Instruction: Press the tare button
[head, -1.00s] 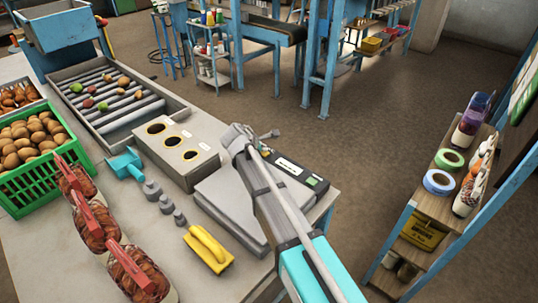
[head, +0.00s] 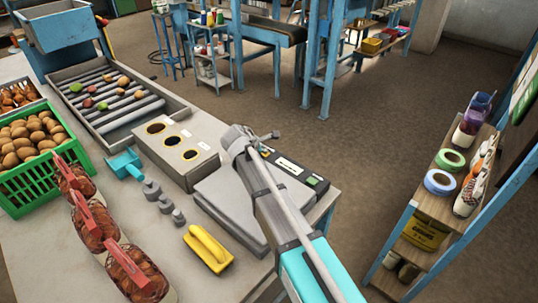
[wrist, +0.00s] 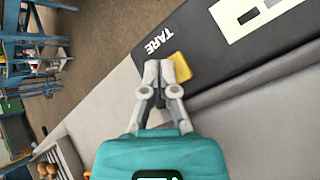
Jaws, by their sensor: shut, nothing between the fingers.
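The scale has a flat grey platform (head: 222,208) and a dark console (head: 292,168) along its far right side. In the wrist view, the console (wrist: 205,45) carries the white word TARE and a yellow tare button (wrist: 182,68) beside it. My gripper (wrist: 161,70) is shut and empty, with its fingertips at the left edge of the button, overlapping it slightly in the picture. Whether they touch it or hover above, I cannot tell. In the head view, my arm covers part of the console and hides the fingertips.
A shelf (head: 435,205) stands right, across open floor.

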